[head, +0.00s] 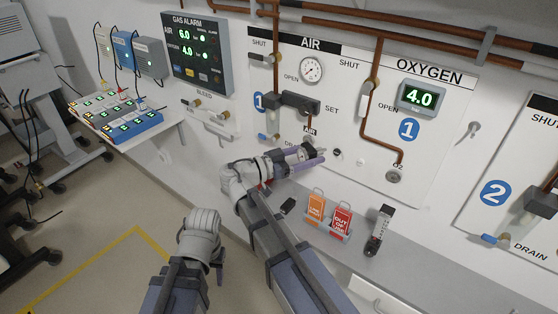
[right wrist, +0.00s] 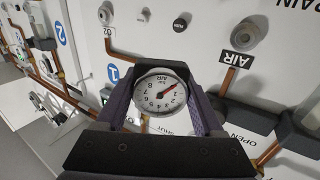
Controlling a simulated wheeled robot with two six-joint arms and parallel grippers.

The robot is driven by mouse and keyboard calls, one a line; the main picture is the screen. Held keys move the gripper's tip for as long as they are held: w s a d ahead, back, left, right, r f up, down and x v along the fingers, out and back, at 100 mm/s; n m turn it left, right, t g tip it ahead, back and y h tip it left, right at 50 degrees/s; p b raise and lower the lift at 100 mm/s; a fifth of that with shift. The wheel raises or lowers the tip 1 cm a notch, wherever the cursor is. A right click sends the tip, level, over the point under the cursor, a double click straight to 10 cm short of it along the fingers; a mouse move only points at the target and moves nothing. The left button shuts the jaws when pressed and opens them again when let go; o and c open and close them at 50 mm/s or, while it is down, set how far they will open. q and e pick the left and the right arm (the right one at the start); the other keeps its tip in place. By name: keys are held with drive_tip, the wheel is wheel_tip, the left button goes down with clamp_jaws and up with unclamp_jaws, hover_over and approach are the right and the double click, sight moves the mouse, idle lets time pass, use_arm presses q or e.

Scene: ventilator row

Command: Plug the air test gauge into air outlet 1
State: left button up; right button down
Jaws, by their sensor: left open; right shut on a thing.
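The air test gauge (right wrist: 160,92) has a round white dial marked AIR with a red needle. My right gripper (right wrist: 163,110) is shut on it, one purple finger on each side. Air outlet 1 (right wrist: 250,32) is a round metal socket beside the AIR label in the right wrist view, up and right of the gauge. It is empty, and the gauge is apart from it. In the head view my right gripper (head: 315,157) is close to the wall just below the AIR label (head: 309,132), and hides most of the outlet area. My left gripper (head: 219,272) is open and empty, low over the floor.
The oxygen outlet (head: 394,176) is to the right; it also shows in the right wrist view (right wrist: 105,14). A shelf below holds an orange tag (head: 316,207), a red tag (head: 340,221), a flowmeter (head: 379,230) and a small black object (head: 288,206). A valve block (head: 295,102) juts out above.

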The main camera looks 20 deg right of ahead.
use_arm(q)
wheel_tip(320, 180, down, 5)
drive_tip(key=b, duration=0.4)
drive_tip(key=shift+f, duration=0.1)
use_arm(e)
drive_tip(key=w+a+f+n+t+y, duration=0.3)
drive_tip(key=w+a+f+n+t, duration=0.2)
drive_tip(key=t, duration=0.3)
drive_tip(key=shift+a+n+y, duration=0.3)
drive_tip(key=shift+a+n, duration=0.1)
use_arm(q)
drive_tip(key=shift+d, duration=0.2)
use_arm(e)
drive_tip(key=shift+d+f, duration=0.1)
drive_tip(key=shift+d, duration=0.05)
